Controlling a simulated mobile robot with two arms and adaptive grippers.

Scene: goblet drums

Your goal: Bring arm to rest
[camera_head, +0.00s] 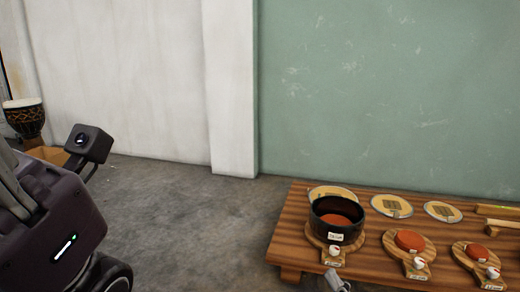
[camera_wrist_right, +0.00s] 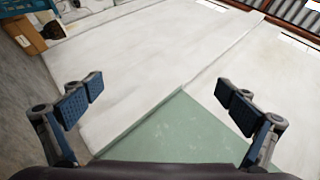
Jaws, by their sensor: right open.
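My right gripper (camera_wrist_right: 160,92) shows in the right wrist view, with its two blue-padded fingers spread wide. It is open and nothing is between the fingers. Behind it are the white wall and part of the green panel. A dark arm part and a boxy camera (camera_head: 88,143) show at the left of the head view; I cannot tell which arm they belong to. A small grey piece (camera_head: 336,281) shows at the bottom edge there; I cannot tell what it is. My left gripper cannot be made out.
A low wooden table (camera_head: 290,247) at the right holds a black pot (camera_head: 337,220), several round discs and wooden paddle-shaped boards with orange pads. A goblet drum (camera_head: 25,118) stands at the far left, also seen in the wrist view (camera_wrist_right: 23,36). Grey floor between is clear.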

